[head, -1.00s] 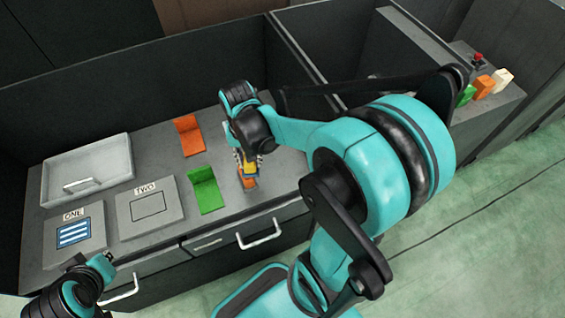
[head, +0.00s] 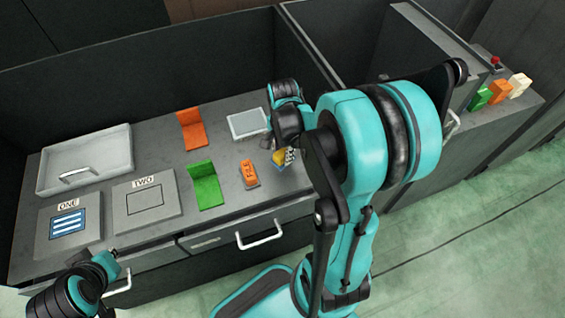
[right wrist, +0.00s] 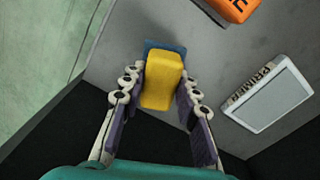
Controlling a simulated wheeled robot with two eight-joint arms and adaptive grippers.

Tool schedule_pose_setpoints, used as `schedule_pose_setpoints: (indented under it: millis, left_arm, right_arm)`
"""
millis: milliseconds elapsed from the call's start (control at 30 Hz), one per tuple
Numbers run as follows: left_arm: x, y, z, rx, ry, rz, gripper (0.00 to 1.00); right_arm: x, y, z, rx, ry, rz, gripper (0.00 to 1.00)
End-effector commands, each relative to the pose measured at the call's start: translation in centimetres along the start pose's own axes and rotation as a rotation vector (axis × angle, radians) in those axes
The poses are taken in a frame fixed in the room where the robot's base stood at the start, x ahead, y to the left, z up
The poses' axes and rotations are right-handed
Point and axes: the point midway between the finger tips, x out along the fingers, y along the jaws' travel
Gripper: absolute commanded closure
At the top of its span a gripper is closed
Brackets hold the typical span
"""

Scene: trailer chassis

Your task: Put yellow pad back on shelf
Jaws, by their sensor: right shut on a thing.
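The yellow pad (right wrist: 162,78) is a yellow block with a blue face at its far end, between the fingers of my right gripper (right wrist: 160,88). In the head view the yellow pad (head: 279,157) is small and partly hidden by my right gripper (head: 285,158), which is shut on it over the right part of the counter. I cannot tell whether the pad touches the counter. My left gripper (head: 110,257) is at the counter's front left edge, apart from the pad; its fingers are too small to judge.
An orange block (head: 249,174) lies left of my right gripper. A grey-white framed plate (head: 248,123) lies behind it. Green (head: 206,186) and orange (head: 191,130) L-shaped stands are further left. Green, orange (head: 500,88) and cream pieces stand on the right-hand ledge (head: 515,112).

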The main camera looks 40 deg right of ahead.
Motion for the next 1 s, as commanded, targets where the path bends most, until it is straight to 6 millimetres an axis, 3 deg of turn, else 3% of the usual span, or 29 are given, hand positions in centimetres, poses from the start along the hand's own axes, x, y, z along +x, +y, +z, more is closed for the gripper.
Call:
schedule_pose_setpoints:
  millis: [167, 400, 800, 833, 900, 1000]
  left_arm:
    - [0.5, 0.0, 0.3, 0.0, 0.0, 0.0, 1.0]
    - [2.0, 0.0, 1.4, 0.0, 0.0, 0.0, 1.0]
    - [2.2, 0.0, 1.6, 0.0, 0.0, 0.0, 1.0]
    - [2.1, 0.0, 1.5, 0.0, 0.0, 0.0, 1.0]
    - [2.1, 0.0, 1.5, 0.0, 0.0, 0.0, 1.0]
    - [2.1, 0.0, 1.5, 0.0, 0.0, 0.0, 1.0]
  right_arm:
    - [1.0, -0.6, -0.3, 0.0, 0.0, 0.0, 1.0]
    - [4.4, -0.5, -0.3, -0.001, 0.0, 0.0, 1.0]
    - [4.8, -0.5, -0.3, -0.001, 0.0, 0.0, 1.0]
    - [4.7, -0.5, -0.3, -0.001, 0.0, 0.0, 0.62]
    - [4.6, -0.5, -0.3, -0.001, 0.0, 0.0, 0.49]
    - [4.6, -0.5, -0.3, -0.001, 0.0, 0.0, 0.49]
